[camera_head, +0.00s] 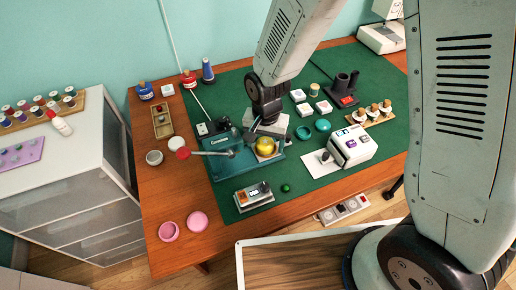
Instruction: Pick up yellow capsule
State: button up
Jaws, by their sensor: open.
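The yellow capsule (265,146) is a small round, shiny yellow thing. It sits low at the right part of a teal tray (222,170) on the green mat, with a pale piece showing just below it. My gripper (264,132) points down right above the capsule, its jaws open. The jaws partly cover the capsule's upper side. I cannot tell whether they touch it.
Right of the capsule are a teal ball (322,125) and a white box-shaped device (352,145). A rod with a red end (183,153) crosses the tray's left side. A small device (253,196) and green ball (286,188) lie in front. The mat's front right is clear.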

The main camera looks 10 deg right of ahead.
jog(key=c, duration=1)
jog(key=shift+c, duration=0.2)
